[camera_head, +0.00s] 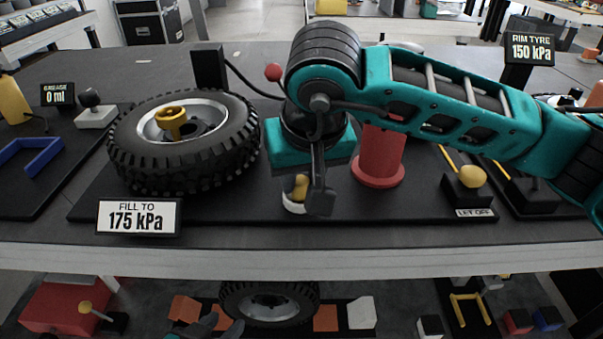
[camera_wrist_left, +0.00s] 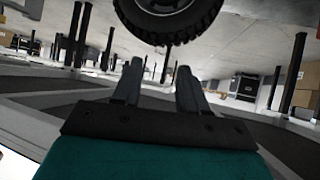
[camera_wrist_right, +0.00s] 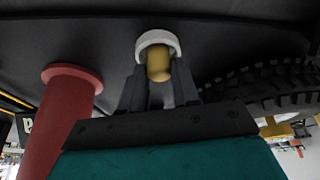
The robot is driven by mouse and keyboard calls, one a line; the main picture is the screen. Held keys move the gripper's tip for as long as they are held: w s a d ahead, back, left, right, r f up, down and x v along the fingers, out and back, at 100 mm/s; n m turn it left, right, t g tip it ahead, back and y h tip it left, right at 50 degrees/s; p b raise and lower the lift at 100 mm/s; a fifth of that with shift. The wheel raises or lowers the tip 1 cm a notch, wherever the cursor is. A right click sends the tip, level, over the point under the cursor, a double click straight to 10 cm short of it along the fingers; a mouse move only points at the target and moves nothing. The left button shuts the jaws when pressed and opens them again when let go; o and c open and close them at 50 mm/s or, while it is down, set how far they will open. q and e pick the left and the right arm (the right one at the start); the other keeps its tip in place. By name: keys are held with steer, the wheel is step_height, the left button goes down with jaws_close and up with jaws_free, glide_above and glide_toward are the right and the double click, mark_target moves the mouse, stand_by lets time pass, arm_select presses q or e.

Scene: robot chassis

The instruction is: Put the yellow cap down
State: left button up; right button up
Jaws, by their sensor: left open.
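The yellow cap (camera_head: 301,187) is low over the dark board, at a round white holder (camera_head: 294,205). In the right wrist view the cap (camera_wrist_right: 159,66) is between the fingertips of my right gripper (camera_wrist_right: 159,82), its far end at the white ring (camera_wrist_right: 157,37). The fingers look closed on its sides. Whether the cap rests fully in the holder cannot be told. In the head view my right gripper (camera_head: 318,190) points down and partly hides cap and holder. My left gripper (camera_head: 210,325) is low at the bottom edge, open and empty in the left wrist view (camera_wrist_left: 158,72).
A tyre (camera_head: 185,145) with a yellow fitting (camera_head: 172,119) lies left of the holder. A red flanged cylinder (camera_head: 380,158) stands close on the right. A "175 kPa" sign (camera_head: 138,217) is at the front edge. A yellow-topped "LET OFF" block (camera_head: 470,178) is further right.

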steer(key=o, duration=0.4)
arm_select(q)
steer(key=shift+r, duration=0.2)
steer(key=shift+w, duration=0.1)
arm_select(e)
steer(key=shift+r+p, duration=0.45)
arm_select(q)
steer(key=shift+s+a+r+p, duration=0.25)
steer(key=shift+a+r+p, duration=0.35)
steer(key=shift+p, duration=0.6)
arm_select(e)
steer(key=v, duration=1.2)
steer(key=shift+s, duration=0.1)
arm_select(q)
steer(key=shift+d+r, duration=0.1)
arm_select(e)
steer(key=shift+f, duration=0.1)
